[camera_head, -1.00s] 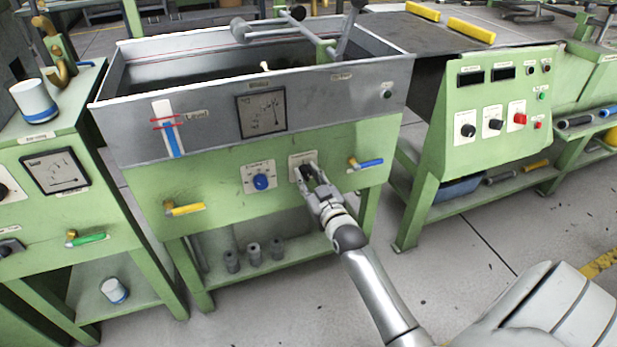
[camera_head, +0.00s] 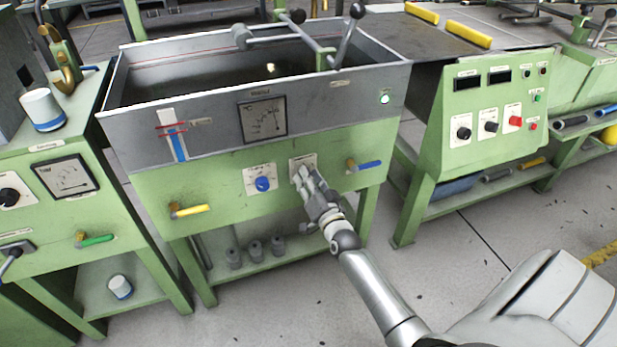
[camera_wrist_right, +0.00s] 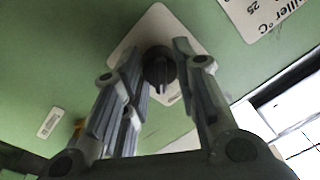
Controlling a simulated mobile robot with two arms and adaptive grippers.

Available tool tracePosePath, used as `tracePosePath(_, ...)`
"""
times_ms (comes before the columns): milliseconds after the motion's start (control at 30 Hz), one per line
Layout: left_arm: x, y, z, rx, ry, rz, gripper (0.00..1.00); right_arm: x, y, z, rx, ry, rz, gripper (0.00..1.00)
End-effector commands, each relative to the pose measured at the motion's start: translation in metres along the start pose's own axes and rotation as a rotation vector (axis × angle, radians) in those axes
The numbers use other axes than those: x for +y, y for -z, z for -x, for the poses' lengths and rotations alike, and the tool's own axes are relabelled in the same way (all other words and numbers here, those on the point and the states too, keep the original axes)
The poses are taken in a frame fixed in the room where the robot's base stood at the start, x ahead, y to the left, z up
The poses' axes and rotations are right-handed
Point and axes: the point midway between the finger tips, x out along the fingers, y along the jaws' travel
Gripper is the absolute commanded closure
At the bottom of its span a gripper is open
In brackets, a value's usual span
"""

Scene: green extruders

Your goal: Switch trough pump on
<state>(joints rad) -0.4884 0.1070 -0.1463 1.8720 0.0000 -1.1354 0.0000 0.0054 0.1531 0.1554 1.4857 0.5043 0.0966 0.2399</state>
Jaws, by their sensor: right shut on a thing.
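The green trough bench (camera_head: 215,185) with its grey trough (camera_head: 215,125) stands in front of me. My right gripper (camera_head: 302,175) is at the front panel, shut on the black rotary knob (camera_wrist_right: 158,68). In the right wrist view the knob sits between the two fingers (camera_wrist_right: 160,75) on its white plate (camera_wrist_right: 145,35). In the head view the fingers hide the knob, and part of its plate (camera_head: 303,160) shows above them. A lamp (camera_head: 385,99) at the trough's right front glows bright pale green. The left gripper is not in view.
A blue knob (camera_head: 263,184) is just left of the gripper, and a blue-handled valve (camera_head: 367,166) is to the right. A yellow-handled valve (camera_head: 190,210) is farther left. A control bench (camera_head: 480,150) stands at the right, with open floor between.

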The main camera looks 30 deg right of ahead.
Motion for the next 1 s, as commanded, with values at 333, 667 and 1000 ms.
tracePosePath(333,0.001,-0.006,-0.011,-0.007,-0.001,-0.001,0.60,0.000,0.001,0.000,0.011,-0.002,-0.203,0.96)
tracePosePath(667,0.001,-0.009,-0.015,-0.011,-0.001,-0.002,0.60,0.000,0.000,0.000,0.016,-0.003,-0.271,0.96)
tracePosePath(1000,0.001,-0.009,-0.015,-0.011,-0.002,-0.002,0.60,0.001,0.001,0.000,0.016,-0.003,-0.273,0.97)
